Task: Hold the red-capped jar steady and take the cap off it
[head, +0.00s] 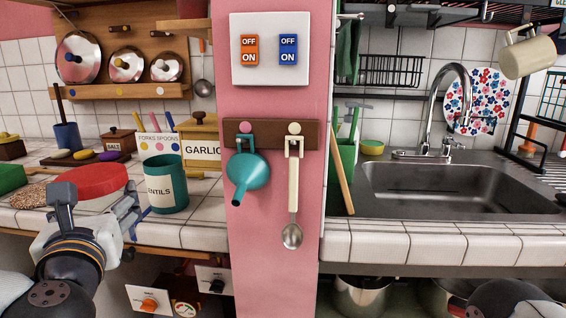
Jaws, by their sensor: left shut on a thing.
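The red-capped jar stands on the white tiled counter at the left, its wide red cap (97,181) on top. My left gripper (97,207) is in front of it, one finger on each side, and is shut on the jar just below the cap. The gripper hides most of the jar's body. The cap sits level; I cannot tell how tightly it is on. Only a dark part of my right arm shows at the bottom right corner; its gripper is not in view.
A teal lentils canister (165,184) stands just right of the jar, with a garlic box (200,143) behind it. A pink pillar (272,270) with a hanging teal funnel (247,171) and spoon (292,234) separates this counter from the sink (455,190).

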